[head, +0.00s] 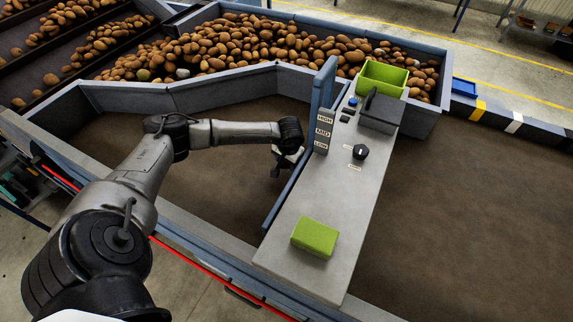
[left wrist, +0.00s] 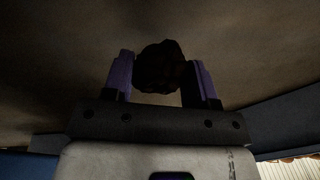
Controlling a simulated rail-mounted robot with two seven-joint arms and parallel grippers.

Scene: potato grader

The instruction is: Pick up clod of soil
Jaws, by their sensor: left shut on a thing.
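The clod of soil (left wrist: 161,66) is a dark brown, rough lump in the left wrist view. It sits between the two purple-padded fingers of my left gripper (left wrist: 163,80), which is shut on it. In the head view my left gripper (head: 284,168) hangs over the brown belt, close to the left side of the grey control panel. The clod is hard to make out there, small and dark. My right gripper is not in view.
The grey panel (head: 325,215) carries a green block (head: 315,237), a knob (head: 360,152), a dark box (head: 382,112) and an open green bin (head: 381,78). A blue upright plate (head: 323,95) stands near the gripper. Potatoes (head: 215,45) fill the trough behind. The right belt (head: 470,215) is clear.

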